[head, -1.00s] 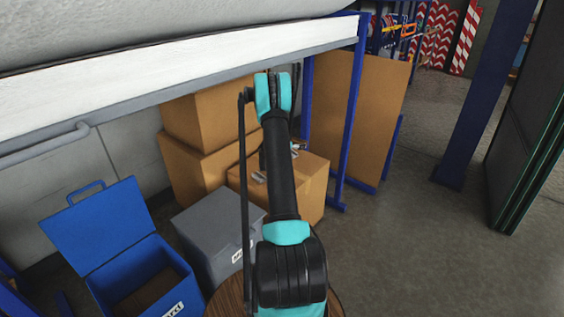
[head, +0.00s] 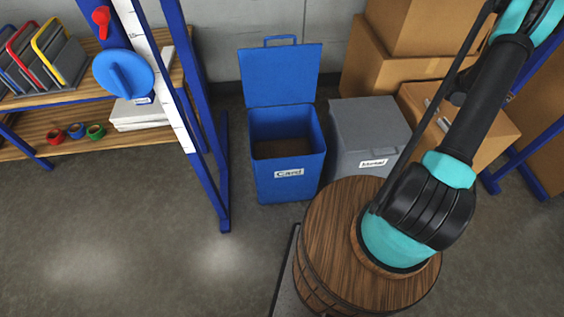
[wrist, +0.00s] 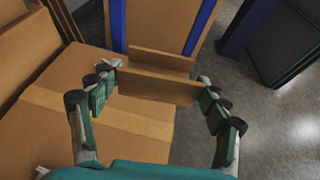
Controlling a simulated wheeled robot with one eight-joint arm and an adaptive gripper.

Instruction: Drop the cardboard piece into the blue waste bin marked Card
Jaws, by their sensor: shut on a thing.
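The cardboard piece (wrist: 158,86) is a flat brown strip in the wrist view, held across the fingertips of my gripper (wrist: 160,80). My gripper is shut on it at its two ends and holds it up over cardboard boxes. The blue waste bin (head: 290,178) stands on the floor in the middle of the head view. Its white label reads Card. Its lid is raised against the wall side and its mouth is open, with a brown surface visible inside. My arm reaches up and right in the head view, away from the bin.
A grey closed bin (head: 368,135) stands right of the blue bin. Brown boxes (head: 395,62) are stacked behind it. A blue post frame (head: 205,165) and a shelf (head: 60,145) stand to the left. The floor (head: 130,220) at front left is clear.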

